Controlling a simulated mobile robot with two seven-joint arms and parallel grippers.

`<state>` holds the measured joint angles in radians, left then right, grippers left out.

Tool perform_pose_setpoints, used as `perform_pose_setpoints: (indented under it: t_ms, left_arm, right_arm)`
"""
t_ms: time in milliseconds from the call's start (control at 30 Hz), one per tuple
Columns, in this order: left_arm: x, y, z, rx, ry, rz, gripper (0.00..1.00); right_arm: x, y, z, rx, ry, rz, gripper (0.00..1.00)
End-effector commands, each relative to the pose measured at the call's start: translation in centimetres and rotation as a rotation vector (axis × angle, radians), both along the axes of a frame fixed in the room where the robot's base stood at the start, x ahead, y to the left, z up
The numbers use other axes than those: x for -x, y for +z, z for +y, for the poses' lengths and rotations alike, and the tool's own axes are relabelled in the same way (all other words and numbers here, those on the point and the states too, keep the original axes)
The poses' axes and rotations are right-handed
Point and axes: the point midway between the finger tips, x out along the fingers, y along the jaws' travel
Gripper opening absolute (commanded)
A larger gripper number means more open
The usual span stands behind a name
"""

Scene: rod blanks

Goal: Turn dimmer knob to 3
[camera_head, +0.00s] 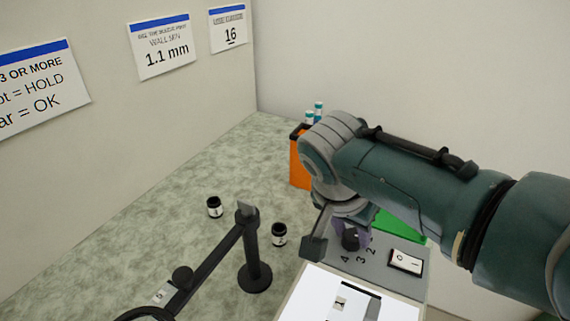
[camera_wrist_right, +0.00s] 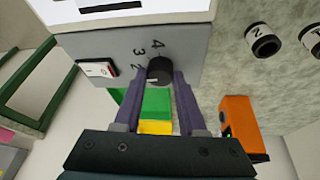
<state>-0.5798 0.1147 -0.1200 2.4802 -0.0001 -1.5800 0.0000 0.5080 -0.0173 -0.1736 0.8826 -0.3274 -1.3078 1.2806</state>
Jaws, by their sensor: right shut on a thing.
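The dimmer knob (camera_wrist_right: 160,69) is a short black cylinder on a grey panel (camera_head: 388,258). The digits 2, 3 and 4 show around it in both views. In the wrist view, my right gripper (camera_wrist_right: 161,76) has one purple finger on each side of the knob and is shut on it. In the head view, the knob (camera_head: 350,240) shows just below my right gripper (camera_head: 352,233), whose wrist hides part of it. I cannot tell which digit the knob's mark faces. My left gripper is in neither view.
A white rocker switch (camera_head: 406,261) sits beside the knob, and a bright white panel (camera_head: 320,295) lies in front. A black stand (camera_head: 254,265) and two black-and-white cylinders (camera_head: 214,207) (camera_head: 279,234) stand left. An orange container (camera_head: 299,165) is behind.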

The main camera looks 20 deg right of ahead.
Motion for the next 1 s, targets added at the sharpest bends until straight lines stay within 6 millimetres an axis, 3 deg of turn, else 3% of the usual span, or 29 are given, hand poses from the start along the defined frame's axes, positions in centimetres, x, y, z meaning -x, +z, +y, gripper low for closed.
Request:
perform_pose_setpoints:
  t_ms: [600, 1000]
  left_arm:
    - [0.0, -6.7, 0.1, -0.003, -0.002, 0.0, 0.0]
    - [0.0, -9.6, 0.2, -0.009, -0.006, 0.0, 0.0]
  right_arm:
    - [-0.4, -0.6, 0.0, 0.0, -0.57, -0.001, 0.0]
    - [-0.5, -0.3, -0.2, 0.001, -0.801, 0.0, 0.0]
